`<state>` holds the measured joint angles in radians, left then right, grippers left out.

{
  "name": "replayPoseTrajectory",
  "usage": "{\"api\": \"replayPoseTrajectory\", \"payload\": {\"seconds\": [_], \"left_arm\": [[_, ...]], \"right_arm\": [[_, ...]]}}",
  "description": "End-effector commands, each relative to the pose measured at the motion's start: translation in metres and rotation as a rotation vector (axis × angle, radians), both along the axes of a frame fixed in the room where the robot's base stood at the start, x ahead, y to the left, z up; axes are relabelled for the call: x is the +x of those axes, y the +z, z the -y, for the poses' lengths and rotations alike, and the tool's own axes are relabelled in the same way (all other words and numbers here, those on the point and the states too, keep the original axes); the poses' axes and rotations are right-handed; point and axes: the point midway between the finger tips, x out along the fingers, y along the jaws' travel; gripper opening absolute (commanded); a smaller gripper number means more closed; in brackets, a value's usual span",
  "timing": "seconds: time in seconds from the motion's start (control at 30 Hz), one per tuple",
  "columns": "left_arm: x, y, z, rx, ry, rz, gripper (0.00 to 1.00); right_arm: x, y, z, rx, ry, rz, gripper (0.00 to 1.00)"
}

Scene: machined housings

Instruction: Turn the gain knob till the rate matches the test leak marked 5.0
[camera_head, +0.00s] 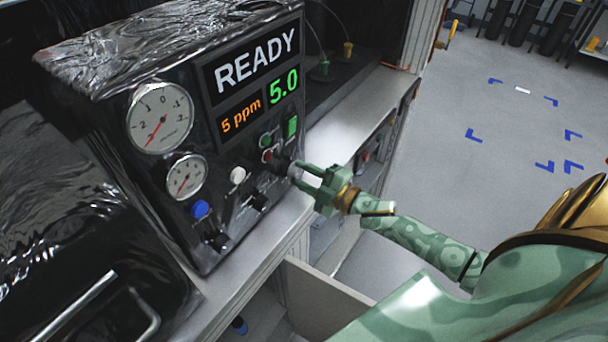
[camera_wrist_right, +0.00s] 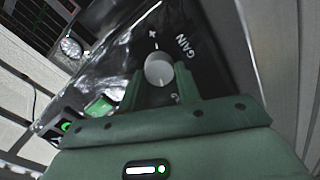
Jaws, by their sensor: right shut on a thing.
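The leak detector (camera_head: 130,65) is a dark, shiny metal box. Its screen reads READY (camera_head: 256,57) in white, 5 ppm (camera_head: 241,117) in orange and 5.0 (camera_head: 283,85) in green. The gain knob (camera_wrist_right: 158,70) is a pale round knob beside the word GAIN (camera_wrist_right: 184,46) in the right wrist view. In the head view the knob (camera_head: 294,171) is partly covered by the fingers. My right gripper (camera_head: 301,174) is shut on the knob, with one finger on each side of it. My left gripper is not in view.
Two round dials (camera_head: 160,117) (camera_head: 187,177) are on the left of the front panel. A white knob (camera_head: 237,175), a blue knob (camera_head: 201,208) and small buttons sit near the gripper. A pale ledge (camera_head: 255,235) runs below the panel. The floor at right is open.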

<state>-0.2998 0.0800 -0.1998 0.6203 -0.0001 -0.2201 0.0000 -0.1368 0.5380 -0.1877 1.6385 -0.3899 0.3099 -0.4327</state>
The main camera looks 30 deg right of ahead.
Motion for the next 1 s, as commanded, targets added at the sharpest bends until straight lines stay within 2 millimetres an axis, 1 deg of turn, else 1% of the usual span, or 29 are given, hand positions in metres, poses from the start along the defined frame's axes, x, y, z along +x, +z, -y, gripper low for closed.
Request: {"api": "replayPoseTrajectory", "payload": {"seconds": [0.03,0.07,0.1,0.13,0.43,0.57,0.67,0.9,1.0], "left_arm": [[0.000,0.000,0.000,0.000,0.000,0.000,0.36],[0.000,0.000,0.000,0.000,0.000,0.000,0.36],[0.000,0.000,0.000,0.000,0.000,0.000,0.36],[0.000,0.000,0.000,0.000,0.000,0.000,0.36],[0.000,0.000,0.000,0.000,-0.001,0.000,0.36],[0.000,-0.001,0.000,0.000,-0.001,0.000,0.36],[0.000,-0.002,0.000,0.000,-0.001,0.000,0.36],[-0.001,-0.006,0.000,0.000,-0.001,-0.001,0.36],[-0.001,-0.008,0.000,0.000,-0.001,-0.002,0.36]], "right_arm": [[-0.001,-0.001,0.000,0.000,0.000,-0.002,0.10],[-0.001,-0.001,0.000,0.000,0.000,-0.002,0.36],[-0.001,-0.001,0.000,0.000,0.000,-0.002,0.47],[0.000,-0.001,0.000,0.000,0.001,-0.002,0.54],[-0.001,-0.001,0.000,0.001,0.000,-0.001,0.54],[-0.013,-0.002,0.005,0.002,0.000,-0.003,0.54],[-0.032,-0.003,0.013,-0.001,0.000,-0.005,0.54],[-0.094,-0.003,0.038,0.000,0.000,-0.007,0.54],[-0.116,-0.003,0.047,0.001,0.000,-0.006,0.54]]}}
